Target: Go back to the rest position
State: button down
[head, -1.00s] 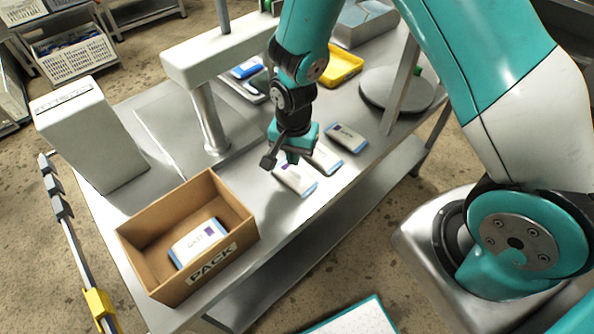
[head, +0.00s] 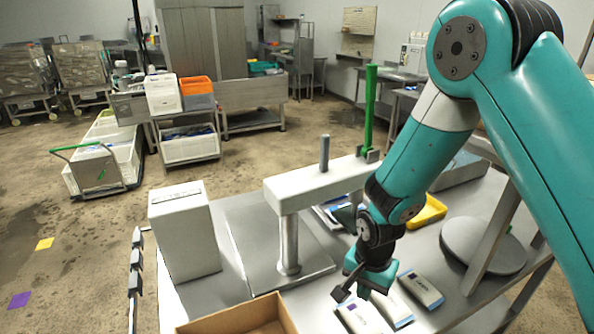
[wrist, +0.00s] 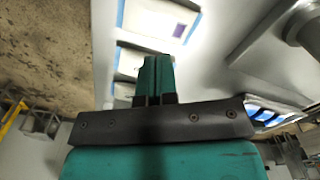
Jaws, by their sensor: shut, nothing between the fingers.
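My gripper (head: 362,285) hangs over the steel table, just above and behind a row of white and blue pouches. In the wrist view its teal fingers (wrist: 155,78) are together with nothing between them. A third pouch (head: 421,289) lies to the right. In the wrist view a pouch with a purple mark (wrist: 170,16) lies flat beyond the fingers.
An open cardboard box (head: 240,318) stands at the table's front. A grey box-shaped unit (head: 185,235) and a white press-like frame with a green lever (head: 370,105) stand on the table. A yellow tray (head: 428,212) and a round grey plate (head: 483,246) are at the right. Carts fill the background.

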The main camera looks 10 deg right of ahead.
jog(key=s+a+r+n+y+b, duration=0.1)
jog(key=s+a+r+n, duration=0.15)
jog(key=r, duration=0.45)
jog(key=s+a+r+n+y+b, duration=0.1)
jog(key=s+r+n, duration=0.25)
jog(key=r, duration=0.25)
jog(key=s+r+n+y+b, duration=0.1)
jog(key=s+r+n+y, duration=0.1)
jog(key=s+r+n, duration=0.7)
jog(key=s, duration=0.3)
jog(key=shift+s+a+r, duration=0.25)
jog(key=shift+s+a, duration=0.05)
jog(key=shift+a, duration=0.1)
